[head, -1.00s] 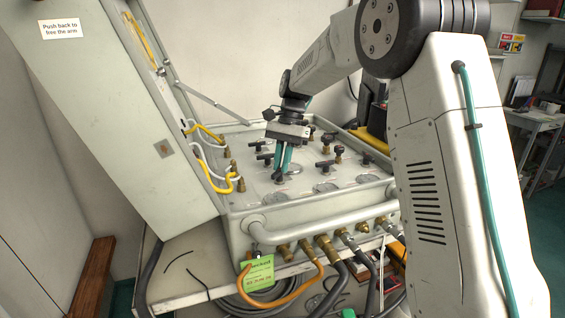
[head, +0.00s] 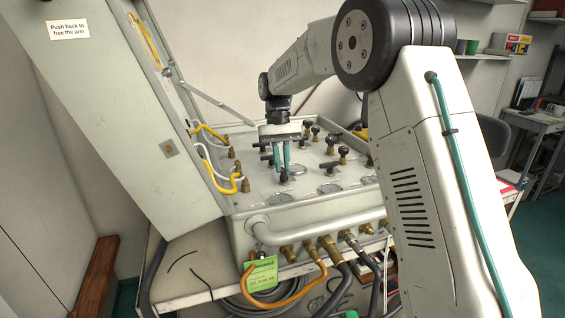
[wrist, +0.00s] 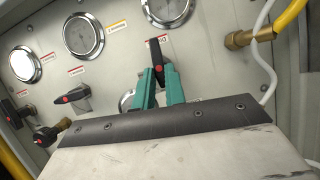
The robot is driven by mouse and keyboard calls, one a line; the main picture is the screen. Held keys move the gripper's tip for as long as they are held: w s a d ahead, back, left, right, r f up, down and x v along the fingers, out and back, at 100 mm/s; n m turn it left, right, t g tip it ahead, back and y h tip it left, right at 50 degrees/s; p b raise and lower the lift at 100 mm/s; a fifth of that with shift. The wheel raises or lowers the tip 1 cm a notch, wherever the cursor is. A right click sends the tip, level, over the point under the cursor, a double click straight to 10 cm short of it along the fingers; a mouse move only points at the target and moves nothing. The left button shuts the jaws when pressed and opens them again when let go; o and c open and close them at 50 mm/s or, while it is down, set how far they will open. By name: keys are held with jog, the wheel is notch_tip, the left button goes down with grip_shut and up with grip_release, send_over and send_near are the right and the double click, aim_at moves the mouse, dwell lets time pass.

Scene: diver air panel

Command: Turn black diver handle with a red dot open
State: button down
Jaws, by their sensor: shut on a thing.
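The black handle with a red dot (wrist: 159,63) stands upright in the wrist view, between the two green fingertips. My gripper (wrist: 160,73) is shut on this handle, with one finger on each side of it. In the head view my gripper (head: 283,165) points down at the front part of the panel. The held handle (head: 284,178) shows there as a small dark shape under the fingertips. Its lower part and base are hidden by the fingers in the wrist view.
Another black handle with a red dot (wrist: 72,97) is to the left in the wrist view. Round gauges (wrist: 83,35) line the panel. A yellow hose on a brass fitting (wrist: 240,39) is at right. The open lid (head: 130,110) stands left of the panel.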

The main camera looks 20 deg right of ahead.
jog(key=shift+r+n, duration=0.1)
jog(key=shift+n, duration=0.2)
jog(key=c, duration=1.5)
grip_release()
jog(key=shift+o, duration=0.2)
jog(key=v, duration=0.7)
jog(key=shift+r, duration=0.35)
jog(key=shift+w+a, duration=0.1)
jog(key=shift+w, duration=0.1)
